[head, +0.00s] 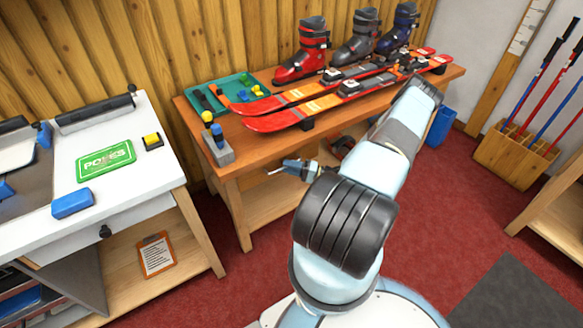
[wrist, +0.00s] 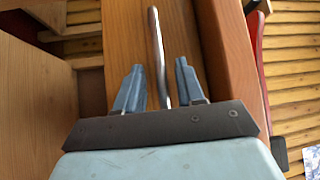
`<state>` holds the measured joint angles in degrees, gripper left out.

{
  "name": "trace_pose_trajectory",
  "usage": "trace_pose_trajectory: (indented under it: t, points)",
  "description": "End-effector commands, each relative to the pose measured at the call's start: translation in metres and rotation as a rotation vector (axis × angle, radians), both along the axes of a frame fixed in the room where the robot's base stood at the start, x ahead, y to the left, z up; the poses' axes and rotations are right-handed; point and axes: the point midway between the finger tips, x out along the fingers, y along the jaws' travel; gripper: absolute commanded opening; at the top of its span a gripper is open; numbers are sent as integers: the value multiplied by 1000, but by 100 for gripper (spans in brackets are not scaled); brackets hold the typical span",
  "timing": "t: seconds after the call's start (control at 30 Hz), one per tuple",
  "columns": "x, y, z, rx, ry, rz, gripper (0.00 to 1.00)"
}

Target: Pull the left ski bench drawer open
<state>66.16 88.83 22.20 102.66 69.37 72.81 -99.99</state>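The ski bench (head: 190,104) stands along the wall with skis and boots on its top. The left drawer's orange-brown front (wrist: 118,35) fills the middle of the wrist view, and I see no clear gap showing it pulled out. Its metal bar handle (wrist: 153,30) runs between my gripper's fingers. My gripper (wrist: 158,68) is open, one finger on each side of the bar, with visible space to both. In the head view my gripper (head: 284,167) is small, at the bench front below the top's edge. My arm hides the bench front further right.
A green tray (head: 204,89), orange skis (head: 280,119) and boots (head: 301,65) rest on the bench top. A white worktable (head: 135,185) stands at left. A blue bin (head: 441,125) and a wooden pole rack (head: 505,158) are at right. Red floor is free in front.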

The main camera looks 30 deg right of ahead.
Motion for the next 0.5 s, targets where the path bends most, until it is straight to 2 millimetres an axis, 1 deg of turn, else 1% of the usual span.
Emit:
trace_pose_trajectory:
  t: [0.17, 0.5]
  points:
    - [0, 0, 0, 0, 0, 0, 37]
    - [0, 0, 0, -1, 1, 0, 5]
